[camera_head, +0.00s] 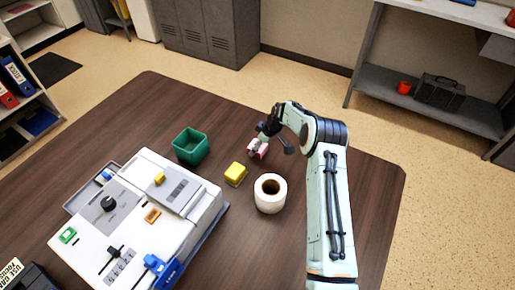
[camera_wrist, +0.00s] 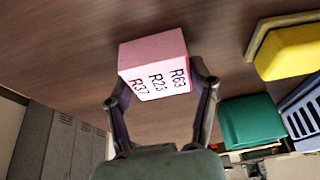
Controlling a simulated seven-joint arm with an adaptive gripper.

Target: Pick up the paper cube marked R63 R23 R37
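The pink and white paper cube (camera_wrist: 153,68) shows R63, R23 and R37 on its white face in the wrist view. The labels look rotated there. In the head view the cube (camera_head: 257,149) is small, below my gripper (camera_head: 263,136). In the wrist view my gripper (camera_wrist: 157,82) has one finger at each side of the cube, and both tips appear to touch it. It looks shut on the cube, with the fingers spread to about the cube's width. Whether the cube is clear of the table cannot be told.
A green open box (camera_head: 190,147), a yellow block (camera_head: 235,174) and a white paper roll (camera_head: 270,194) stand nearby on the brown table (camera_head: 150,100). A white control console (camera_head: 130,230) fills the table's left front. Clear table lies behind the green box.

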